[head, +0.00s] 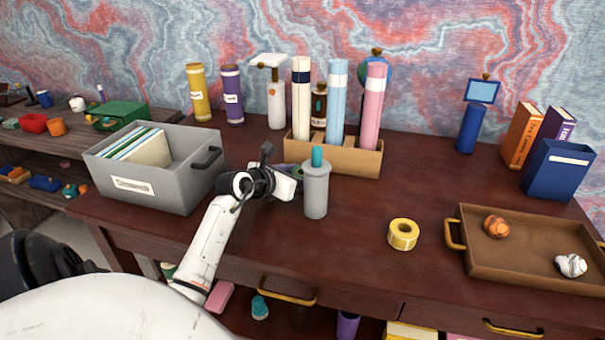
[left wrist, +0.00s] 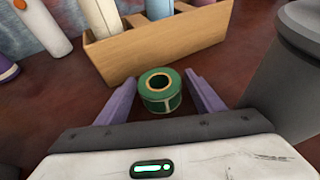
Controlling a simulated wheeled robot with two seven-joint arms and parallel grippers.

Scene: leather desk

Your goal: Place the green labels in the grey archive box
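The green labels are a green roll (left wrist: 153,101) with a pale hole rim, standing on the desk in front of the wooden tube holder in the left wrist view. In the head view the roll is mostly hidden behind my left gripper. The grey archive box (head: 168,193) stands at the left of the desk with folders and papers in it. My left gripper (head: 291,178) is open, and it also shows in the left wrist view (left wrist: 161,98), its purple fingers on either side of the roll with gaps. My right gripper is not in view.
A grey canister (head: 316,192) with a teal top stands close to the right of my left gripper. The wooden holder (head: 345,160) with tubes is behind. A yellow roll (head: 403,234) and a brown tray (head: 530,270) are to the right.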

